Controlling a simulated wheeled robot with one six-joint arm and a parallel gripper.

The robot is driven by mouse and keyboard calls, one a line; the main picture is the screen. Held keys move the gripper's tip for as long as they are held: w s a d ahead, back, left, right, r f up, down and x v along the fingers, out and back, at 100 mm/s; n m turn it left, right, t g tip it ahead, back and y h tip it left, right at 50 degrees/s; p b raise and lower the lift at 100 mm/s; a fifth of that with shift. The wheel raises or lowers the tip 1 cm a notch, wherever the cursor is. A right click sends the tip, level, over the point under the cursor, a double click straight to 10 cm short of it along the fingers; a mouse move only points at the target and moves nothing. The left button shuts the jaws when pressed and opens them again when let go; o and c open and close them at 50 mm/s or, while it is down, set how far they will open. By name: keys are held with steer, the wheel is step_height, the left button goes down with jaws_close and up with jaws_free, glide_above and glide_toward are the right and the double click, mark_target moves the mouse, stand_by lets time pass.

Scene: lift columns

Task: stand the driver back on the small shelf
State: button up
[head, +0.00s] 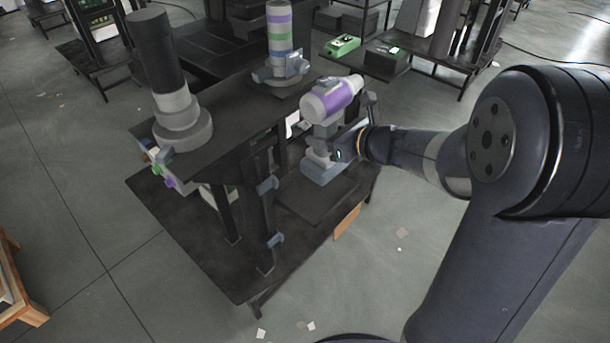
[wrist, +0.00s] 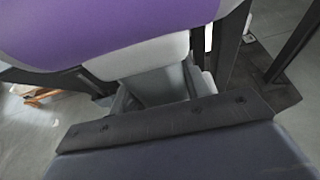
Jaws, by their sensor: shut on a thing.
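The driver (head: 333,98) has a purple and white body, a grey grip and a wide grey foot. In the head view it is upright, with its body lying crosswise on top. My gripper (head: 343,143) is shut on its grip from the right. The small shelf (head: 318,203) is a dark flat plate under the driver's foot. I cannot tell whether the foot touches it. In the wrist view the driver's purple body (wrist: 110,28) fills the top and its grey grip runs down behind my dark gripper (wrist: 165,122). The shelf is largely hidden there.
A dark upper shelf (head: 225,125) holds a black and grey column (head: 160,75) at left and a striped column (head: 280,40) at back. Dark posts (head: 262,210) stand left of the driver. A green item (head: 342,45) lies behind. The floor in front is mostly open.

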mark_target(319, 163)
steer(key=shift+w+a, duration=0.15)
steer(key=shift+a, duration=0.6)
steer(key=shift+y, duration=0.3)
step_height(319, 163, down, 4)
steer(key=shift+f+b, duration=0.2)
steer(key=shift+b, duration=0.8)
steer(key=shift+f+b, duration=0.7)
steer(key=shift+f, duration=1.6)
steer(key=shift+f, duration=0.2)
steer(key=o, duration=1.4)
steer(key=shift+d+r, duration=0.15)
steer(key=shift+r, duration=0.15)
steer(key=p+v, duration=0.2)
steer(key=v, duration=0.9)
steer(key=shift+s+d+r, duration=0.2)
steer(key=shift+s+d, duration=0.05)
steer(key=shift+d, duration=0.05)
